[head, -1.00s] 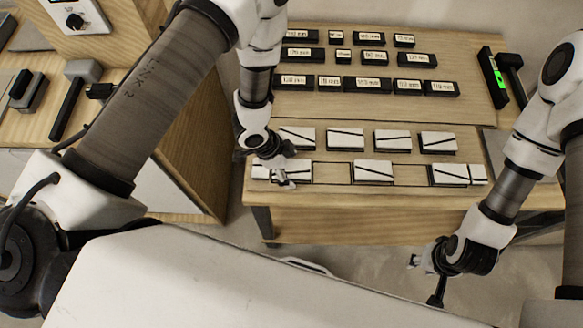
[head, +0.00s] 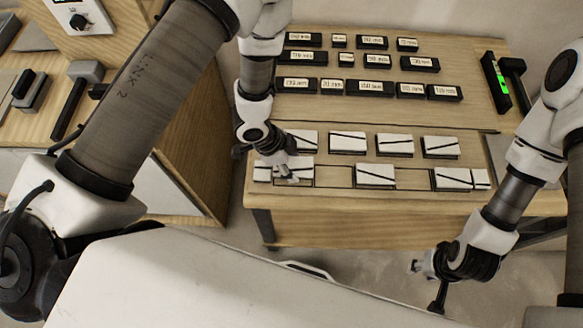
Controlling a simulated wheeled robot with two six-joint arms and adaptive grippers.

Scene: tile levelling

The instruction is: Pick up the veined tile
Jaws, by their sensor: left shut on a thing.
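My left gripper (head: 288,171) is at the left end of the front tile row and is shut on a white tile (head: 302,162). The gripper hides part of this tile, and its vein cannot be made out clearly. The tile appears raised, with a bare slot showing below it. Other white tiles with dark diagonal veins lie in the front row, one in the middle (head: 375,175) and one at the right (head: 452,179). My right gripper (head: 428,280) hangs off the bench's front edge, away from the tiles; its finger opening is unclear.
A back row of veined tiles (head: 395,145) lies behind the front row. Several labelled black blocks (head: 370,88) stand further back on the wooden bench (head: 467,115). A level with a green light (head: 497,80) lies at the right. Small end pieces (head: 481,178) flank the front row.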

